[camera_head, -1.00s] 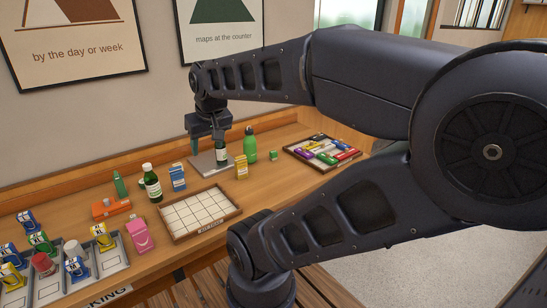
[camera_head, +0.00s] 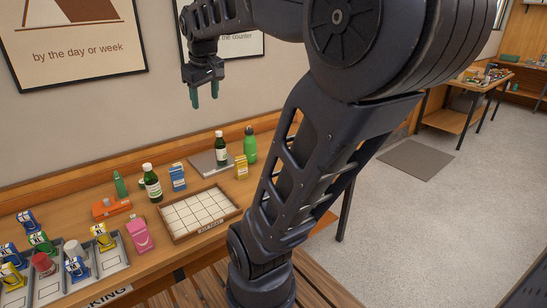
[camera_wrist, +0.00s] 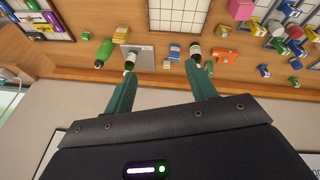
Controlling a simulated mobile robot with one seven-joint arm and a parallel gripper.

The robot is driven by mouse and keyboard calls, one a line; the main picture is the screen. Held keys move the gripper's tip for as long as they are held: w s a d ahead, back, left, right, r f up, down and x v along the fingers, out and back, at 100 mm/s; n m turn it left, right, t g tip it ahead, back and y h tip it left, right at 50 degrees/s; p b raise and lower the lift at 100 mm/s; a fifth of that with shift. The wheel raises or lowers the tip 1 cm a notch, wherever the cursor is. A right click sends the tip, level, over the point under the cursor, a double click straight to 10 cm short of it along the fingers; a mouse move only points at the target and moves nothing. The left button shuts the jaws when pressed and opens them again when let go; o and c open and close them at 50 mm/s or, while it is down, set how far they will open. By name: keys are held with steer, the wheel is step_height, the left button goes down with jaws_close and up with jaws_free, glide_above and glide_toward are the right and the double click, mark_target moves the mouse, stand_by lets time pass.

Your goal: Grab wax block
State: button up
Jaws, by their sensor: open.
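My gripper (camera_head: 204,93) is open and empty, raised in front of the wall above the back of the counter. Its two green fingers also show in the wrist view (camera_wrist: 162,78). No item is clearly marked as the wax block. A small green block (camera_wrist: 86,36) lies near the green bottle in the wrist view; in the head view my arm hides its place. A blue box (camera_head: 177,177) and a yellow box (camera_head: 241,167) stand upright on the counter. I cannot tell which is the wax block.
A gridded tray (camera_head: 232,210) lies at the counter's front. A dark bottle (camera_head: 221,149) stands on a grey plate (camera_head: 199,162), beside a green bottle (camera_head: 250,146). Another dark bottle (camera_head: 152,183), an orange item (camera_head: 111,208) and a pink container (camera_head: 140,236) stand left.

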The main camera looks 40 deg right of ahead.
steer(key=w+d+r+n+g+h, duration=0.1)
steer(key=w+d+r+n, duration=0.15)
steer(key=w+d, duration=0.7)
steer(key=w+d+r+n+g+h, duration=0.1)
steer(key=w+d+n, duration=0.3)
steer(key=w+d, duration=0.6)
steer(key=w+d+f+n+g, duration=0.1)
steer(key=w+d+f+n, duration=0.15)
steer(key=w+d, duration=0.4)
steer(key=w+d+f+n+g+h, duration=0.1)
steer(key=w+d+f+n, duration=0.15)
steer(key=d, duration=0.75)
steer(key=w+d+f+n, duration=0.2)
steer(key=w+d+f, duration=0.25)
steer(key=d, duration=0.45)
steer(key=shift+g+h, duration=0.3)
steer(key=f, duration=1.3)
steer(key=d+f, duration=0.1)
steer(key=f, duration=1.3)
steer(key=d+f, duration=0.1)
steer(key=f, duration=1.2)
steer(key=shift+d+f, duration=0.25)
steer(key=shift+s+x, duration=0.15)
steer(key=shift+x, duration=1.25)
steer(key=shift+s+x, duration=0.15)
steer(key=shift+x, duration=1.2)
steer(key=shift+a, duration=0.1)
steer(key=c, duration=1.1)
steer(key=shift+o, duration=0.2)
steer(key=shift+r, duration=0.15)
